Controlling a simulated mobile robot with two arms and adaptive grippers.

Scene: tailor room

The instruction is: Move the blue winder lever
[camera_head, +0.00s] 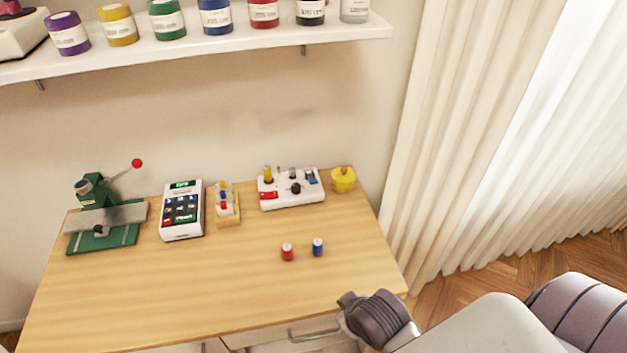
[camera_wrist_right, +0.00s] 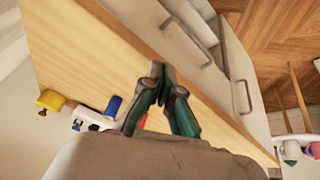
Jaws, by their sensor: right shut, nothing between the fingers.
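The white bobbin winder (camera_head: 291,190) stands at the back right of the table, with a blue lever (camera_head: 312,178) at its right end. The winder (camera_wrist_right: 92,118) also shows in the right wrist view, where a small dark blue part at its edge may be the lever. My right gripper (camera_wrist_right: 159,72) is shut and empty, over the table's front edge area, well apart from the winder. In the head view only my right wrist and arm show at the lower right; the fingers are hidden. My left gripper is in neither view.
A red spool (camera_head: 287,252) and a blue spool (camera_head: 317,247) stand in front of the winder. A yellow pincushion (camera_head: 343,179) is right of it; a thread holder (camera_head: 226,205), card terminal (camera_head: 182,210) and green press (camera_head: 103,215) are left. The table's front is clear. A shelf (camera_head: 200,50) hangs above.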

